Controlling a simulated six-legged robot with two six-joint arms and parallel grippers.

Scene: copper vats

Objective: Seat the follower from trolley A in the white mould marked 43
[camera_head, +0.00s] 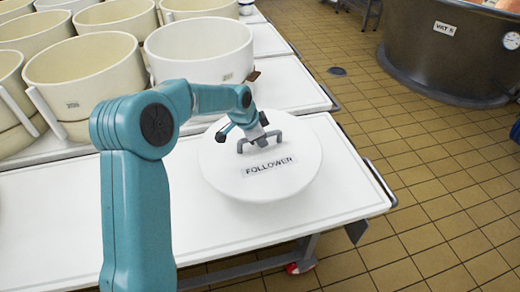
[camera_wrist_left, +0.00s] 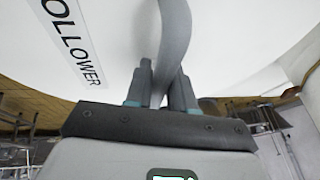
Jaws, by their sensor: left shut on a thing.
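The follower (camera_head: 285,182) is a round white disc labelled FOLLOWER with a grey bar handle on top. In the head view it is over the front white trolley top; I cannot tell if it touches it. My left gripper (camera_head: 254,137) is shut on the follower's handle. The left wrist view shows the two fingers (camera_wrist_left: 163,85) on either side of the grey handle, with the white disc (camera_wrist_left: 112,25) and its label behind. My right gripper is not in view.
The front trolley (camera_head: 80,225) has bare white top to the left and front of the follower. More white trolley tops (camera_head: 285,85) lie behind. A vat (camera_head: 440,50) stands at the back right on the tiled floor. A floor drain (camera_head: 337,71) shows between.

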